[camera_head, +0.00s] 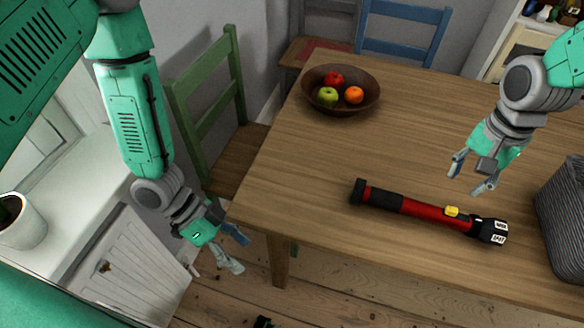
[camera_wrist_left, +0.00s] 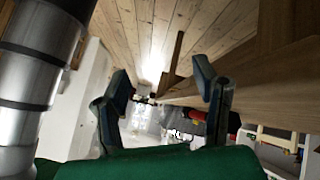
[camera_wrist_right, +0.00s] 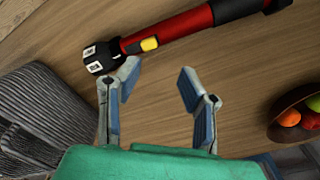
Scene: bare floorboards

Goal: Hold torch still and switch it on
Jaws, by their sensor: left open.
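A red and black torch (camera_head: 424,210) lies on the wooden table. Its yellow switch (camera_head: 452,211) faces up near the right end, beside the black head with white labels. My right gripper (camera_head: 473,182) is open and empty above the table, just behind the head end of the torch and apart from it. In the right wrist view the torch (camera_wrist_right: 185,24) lies ahead of the open fingers (camera_wrist_right: 153,88). My left gripper (camera_head: 237,252) is open and empty, off the table's left edge and lower left of the torch. Its open fingers also show in the left wrist view (camera_wrist_left: 168,95).
A brown bowl (camera_head: 314,98) with apples and an orange stands at the table's back left. A grey ribbed basket (camera_head: 562,215) stands at the right, near the torch head. A green chair (camera_head: 206,120) is at the left side. The table's middle is clear.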

